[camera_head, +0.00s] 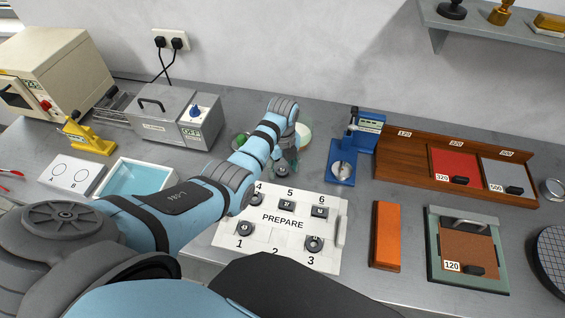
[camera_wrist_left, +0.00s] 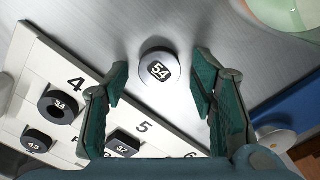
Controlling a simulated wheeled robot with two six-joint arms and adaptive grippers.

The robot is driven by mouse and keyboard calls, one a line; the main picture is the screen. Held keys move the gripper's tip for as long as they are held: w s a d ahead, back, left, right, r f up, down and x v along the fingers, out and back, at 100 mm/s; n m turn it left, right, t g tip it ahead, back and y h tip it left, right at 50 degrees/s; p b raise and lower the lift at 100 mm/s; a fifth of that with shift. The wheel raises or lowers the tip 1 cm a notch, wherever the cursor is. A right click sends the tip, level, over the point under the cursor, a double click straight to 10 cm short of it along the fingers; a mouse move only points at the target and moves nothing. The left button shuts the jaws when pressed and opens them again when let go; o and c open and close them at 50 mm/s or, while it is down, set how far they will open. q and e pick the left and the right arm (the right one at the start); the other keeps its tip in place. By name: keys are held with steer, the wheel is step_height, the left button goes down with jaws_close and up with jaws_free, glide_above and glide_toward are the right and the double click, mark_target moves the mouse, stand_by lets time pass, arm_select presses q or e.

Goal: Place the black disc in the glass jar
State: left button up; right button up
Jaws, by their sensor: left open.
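My left gripper (camera_head: 287,168) points down at the bench behind the PREPARE board; in the left wrist view (camera_wrist_left: 160,88) it is open and empty. A round piece marked 54 (camera_wrist_left: 160,68), with a pale metallic face and black label, lies on the bench between and beyond the fingertips, apart from both. Several dark pieces lie on the white PREPARE board (camera_head: 272,240), including a round black one with a central hole at 4 (camera_wrist_left: 58,106) and another at 3 (camera_head: 314,244). A round glass vessel (camera_head: 304,134) stands behind my gripper, partly hidden; its edge also shows in the wrist view (camera_wrist_left: 290,14).
A blue stand (camera_head: 342,172) is close to the right of my gripper. An orange bar (camera_head: 387,237), a green-framed plate (camera_head: 468,248) and a wooden rack (camera_head: 410,165) are farther right. A water tray (camera_head: 132,180) and a grey OFF box (camera_head: 172,114) are left.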

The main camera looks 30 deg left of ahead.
mark_target(285, 172)
arm_select(q)
steer(key=shift+o, duration=0.5)
step_height(285, 172, up, 12)
steer(key=p, duration=0.2)
step_height(285, 172, down, 12)
steer(key=m+y+b, duration=0.1)
steer(key=m+b, duration=0.3)
steer(key=m, duration=2.5)
steer(key=shift+w+f, duration=0.1)
steer(key=shift+w, duration=0.05)
jaws_close()
